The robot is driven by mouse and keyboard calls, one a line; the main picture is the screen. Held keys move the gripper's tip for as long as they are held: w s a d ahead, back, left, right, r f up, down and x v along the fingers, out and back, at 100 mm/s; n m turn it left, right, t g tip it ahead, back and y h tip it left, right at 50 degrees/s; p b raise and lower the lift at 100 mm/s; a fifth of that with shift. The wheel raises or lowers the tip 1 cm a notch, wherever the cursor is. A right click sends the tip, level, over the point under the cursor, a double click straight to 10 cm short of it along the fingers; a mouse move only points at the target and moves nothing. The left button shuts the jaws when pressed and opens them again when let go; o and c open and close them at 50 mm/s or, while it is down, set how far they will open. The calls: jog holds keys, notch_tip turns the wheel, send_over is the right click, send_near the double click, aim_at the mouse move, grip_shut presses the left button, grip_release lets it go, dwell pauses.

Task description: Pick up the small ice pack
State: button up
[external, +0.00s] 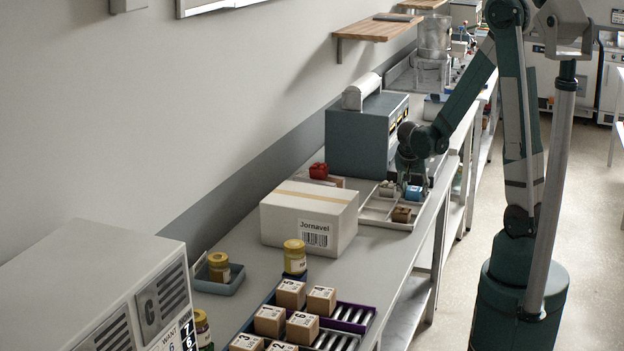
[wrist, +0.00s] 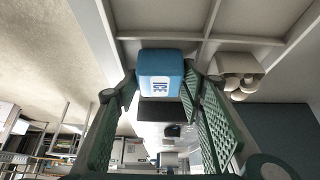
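The small ice pack (wrist: 160,72) is a blue block with a white ICE label, seen between my fingertips in the wrist view. In the external view the blue ice pack (external: 413,193) sits at the grey divided tray (external: 376,214), below my gripper (external: 413,181). My gripper (wrist: 160,84) points down with one green finger on each side of the pack. The right fingertip is very close to the pack's side; a narrow gap seems to show at the left. Firm contact is not visible. The pack's underside is hidden.
In the tray, a beige item (external: 387,188) and a brown block (external: 401,214) occupy nearby compartments. A teal machine (external: 357,140) stands behind, with a red item (external: 318,171) close by. A white carton (external: 309,218) stands left of the tray. The bench edge lies to the right.

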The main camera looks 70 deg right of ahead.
aim_at(414, 188)
dwell(0.5)
jog(key=c, duration=0.6)
jog(key=shift+r, duration=0.1)
jog(key=shift+r+p, duration=1.05)
jog(key=shift+r, duration=3.85)
